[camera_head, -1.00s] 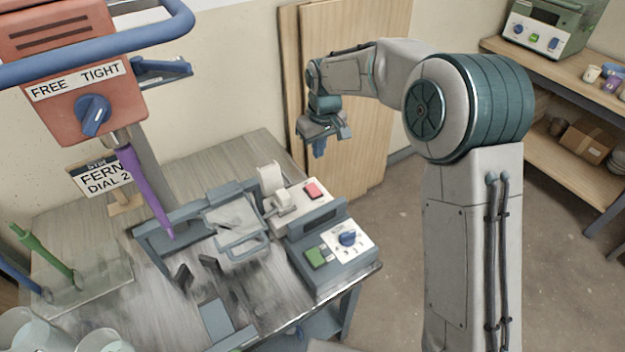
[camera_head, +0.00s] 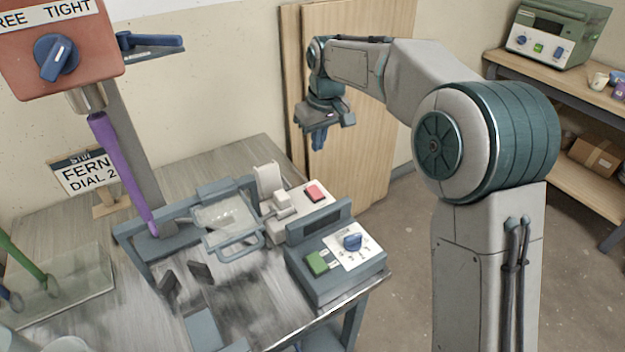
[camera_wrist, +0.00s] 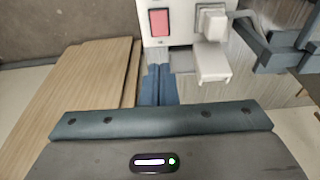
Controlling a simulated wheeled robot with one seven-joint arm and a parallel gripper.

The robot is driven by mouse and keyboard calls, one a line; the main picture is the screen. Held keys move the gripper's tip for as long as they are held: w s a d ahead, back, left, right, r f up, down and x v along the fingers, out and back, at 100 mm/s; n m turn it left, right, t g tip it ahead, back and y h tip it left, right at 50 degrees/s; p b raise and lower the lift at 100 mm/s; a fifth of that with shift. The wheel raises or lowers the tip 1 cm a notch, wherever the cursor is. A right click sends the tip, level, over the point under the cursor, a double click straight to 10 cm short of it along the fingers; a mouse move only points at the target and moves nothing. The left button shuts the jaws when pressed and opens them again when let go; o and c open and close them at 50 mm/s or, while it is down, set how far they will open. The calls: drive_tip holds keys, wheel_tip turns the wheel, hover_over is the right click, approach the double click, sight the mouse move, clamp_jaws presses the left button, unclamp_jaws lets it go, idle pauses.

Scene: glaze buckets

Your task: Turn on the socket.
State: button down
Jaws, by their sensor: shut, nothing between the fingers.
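The socket (camera_head: 285,226) is a white block on the bench top with a red rocker switch (camera_head: 315,192) and a white plug with a raised flap at its left. In the wrist view the red switch (camera_wrist: 159,22) and the white plug part (camera_wrist: 212,60) show at the top. I cannot tell the switch's position. My gripper (camera_head: 319,140) points down, beyond and above the socket in the head view, apart from it. Its blue fingers are shut and empty; they also show in the wrist view (camera_wrist: 158,86), below the red switch.
A grey control box (camera_head: 334,276) with a green button and blue dial stands in front of the socket. An orange mixer head (camera_head: 62,50) with a purple paddle hangs at left. Wooden boards (camera_head: 355,150) lean behind my gripper.

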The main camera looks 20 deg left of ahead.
sight(312, 186)
drive_tip(key=f, duration=0.4)
drive_tip(key=w+a+f+b, duration=0.1)
drive_tip(key=f, duration=0.8)
drive_tip(key=shift+w+a+f+b, duration=0.3)
drive_tip(key=shift+a+f, duration=0.1)
